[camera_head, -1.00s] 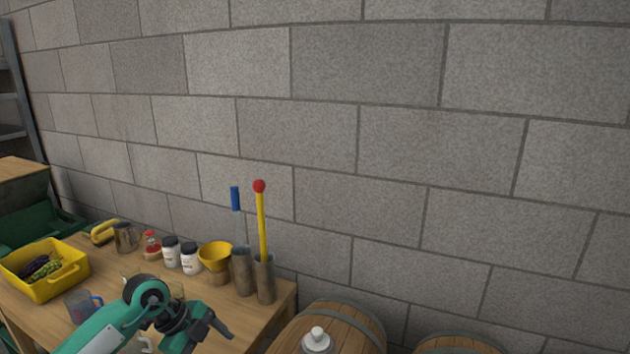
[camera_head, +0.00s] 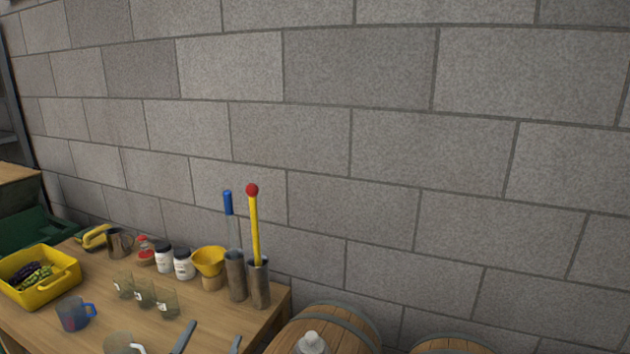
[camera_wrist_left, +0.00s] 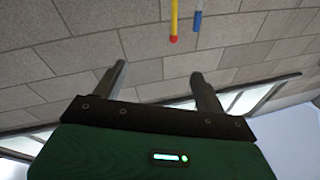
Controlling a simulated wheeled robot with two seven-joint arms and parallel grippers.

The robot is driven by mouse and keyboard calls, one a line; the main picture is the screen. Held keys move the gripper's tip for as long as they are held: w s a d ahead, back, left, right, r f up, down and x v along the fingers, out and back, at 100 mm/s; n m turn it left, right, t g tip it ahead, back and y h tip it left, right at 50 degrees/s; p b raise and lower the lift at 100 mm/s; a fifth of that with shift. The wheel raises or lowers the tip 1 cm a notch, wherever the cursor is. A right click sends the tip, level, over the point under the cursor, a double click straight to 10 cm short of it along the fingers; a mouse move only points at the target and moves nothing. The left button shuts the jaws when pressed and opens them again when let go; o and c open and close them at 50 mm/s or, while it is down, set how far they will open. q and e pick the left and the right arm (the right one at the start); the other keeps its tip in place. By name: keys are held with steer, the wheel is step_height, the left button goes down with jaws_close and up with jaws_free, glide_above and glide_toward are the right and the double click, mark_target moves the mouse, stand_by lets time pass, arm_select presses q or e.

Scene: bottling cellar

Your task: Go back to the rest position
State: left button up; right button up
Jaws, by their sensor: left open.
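My left gripper (camera_head: 214,331) shows only as two dark, separated fingertips at the bottom edge of the head view, over the front right of the wooden table. In the left wrist view the same gripper (camera_wrist_left: 159,72) is open, with nothing between its fingers. Behind it in that view are the block wall and the ends of a yellow, red-tipped rod (camera_wrist_left: 174,20) and a blue-handled rod (camera_wrist_left: 197,18). The rest of my left arm is out of the head view. My right gripper is in neither view.
The table (camera_head: 140,330) holds a yellow crate (camera_head: 48,292) with grapes, a blue-handled jug (camera_head: 72,314), several small glasses (camera_head: 145,295), white jars (camera_head: 183,264), a yellow funnel (camera_head: 209,258) and metal cylinders (camera_head: 259,285) holding the rods. Barrels (camera_head: 335,325) stand to the right.

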arm_select(q)
steer(key=s+a+f+n+g+y, duration=0.25)
steer(key=s+f+g, duration=0.2)
steer(key=f, duration=0.25)
steer(key=s+a+f+n+g+y, duration=0.25)
steer(key=s+f+y, duration=0.2)
steer(key=f, duration=0.25)
steer(key=s+f+m+g+h, duration=0.1)
steer(key=s+f+g, duration=0.2)
steer(key=s, duration=0.3)
steer(key=s+d+f+g+h, duration=0.1)
steer(key=s+f+g, duration=0.2)
steer(key=s, duration=0.2)
steer(key=s+f+m+g+h, duration=0.1)
steer(key=s+f+g, duration=0.1)
steer(key=s+g, duration=0.3)
step_height(320, 180, down, 31)
steer(key=s, duration=0.2)
steer(key=s+a+f+g, duration=0.1)
steer(key=s+a+f, duration=0.2)
steer(key=s+f, duration=1.6)
steer(key=shift+s+f, duration=0.3)
steer(key=shift+f, duration=0.35)
